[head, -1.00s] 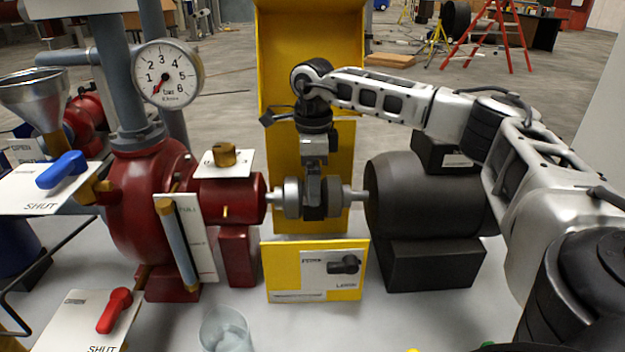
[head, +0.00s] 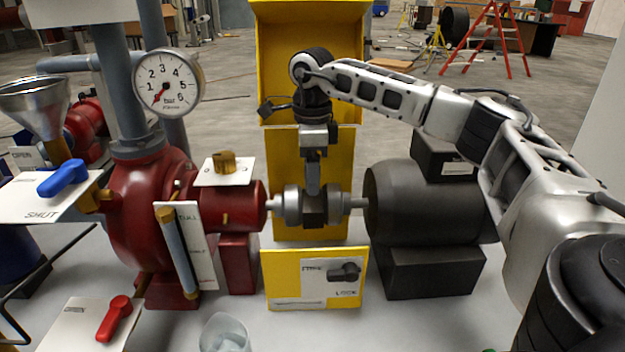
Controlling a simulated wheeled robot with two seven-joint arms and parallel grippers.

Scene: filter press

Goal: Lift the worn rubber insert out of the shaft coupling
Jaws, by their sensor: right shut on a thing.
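The shaft coupling (head: 291,206) is a pair of grey metal hubs on a shaft between the red pump and the black motor. The dark rubber insert (head: 314,211) sits between the two hubs, still level with them. My right gripper (head: 313,188) points straight down from above the coupling and is shut on the insert's top. The fingers are small and dark against it, so the exact grip is hard to make out. My left gripper is not in view.
A yellow guard (head: 311,70) stands open behind the coupling. A yellow lock panel (head: 315,278) stands in front of it. The red pump (head: 150,205) is left, the black motor (head: 410,205) right. A clear cup (head: 224,335) stands at the front edge.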

